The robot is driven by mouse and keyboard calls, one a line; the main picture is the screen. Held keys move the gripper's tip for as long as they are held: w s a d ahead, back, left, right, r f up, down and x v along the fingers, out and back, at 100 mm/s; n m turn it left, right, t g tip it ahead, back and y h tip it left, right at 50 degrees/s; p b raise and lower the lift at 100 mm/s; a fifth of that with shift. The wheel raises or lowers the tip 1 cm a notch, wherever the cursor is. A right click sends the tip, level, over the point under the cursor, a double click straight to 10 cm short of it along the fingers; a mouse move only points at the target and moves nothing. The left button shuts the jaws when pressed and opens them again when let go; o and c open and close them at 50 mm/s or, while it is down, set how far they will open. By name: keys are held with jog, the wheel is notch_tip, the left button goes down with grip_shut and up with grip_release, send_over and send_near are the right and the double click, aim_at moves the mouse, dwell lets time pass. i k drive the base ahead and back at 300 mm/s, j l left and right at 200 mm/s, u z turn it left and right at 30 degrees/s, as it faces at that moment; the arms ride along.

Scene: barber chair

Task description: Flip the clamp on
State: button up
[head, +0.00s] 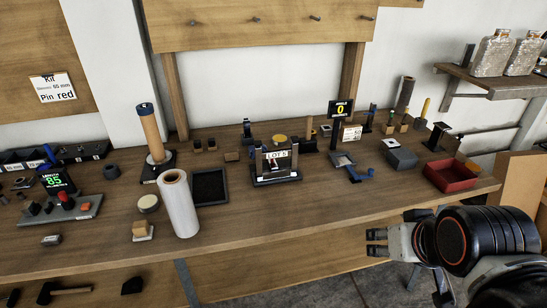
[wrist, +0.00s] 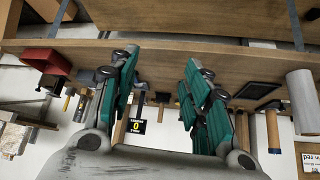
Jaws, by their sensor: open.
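A small fixture with a blue handle (head: 362,173) and a grey plate stands on the bench, right of centre in the head view. It looks like the clamp, but I cannot tell its lever position for sure. My gripper (head: 376,243) is in front of the bench edge, below and to the right of the fixture, apart from it. In the wrist view my gripper (wrist: 160,62) shows two green-padded fingers spread wide with nothing between them. The blue handle cannot be made out clearly in the wrist view.
A display reading 0 (head: 341,108) stands behind the fixture; it also shows in the wrist view (wrist: 136,127). A grey box (head: 402,158) and red tray (head: 449,174) are to the right. A labelled block (head: 277,160) and white roll (head: 180,204) are left.

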aim_at(272, 162)
jog(key=i+j, duration=0.15)
jog(key=i, duration=0.2)
jog(key=i+j, duration=0.2)
jog(key=i, duration=0.2)
jog(key=i+j, duration=0.15)
jog(key=i, duration=0.2)
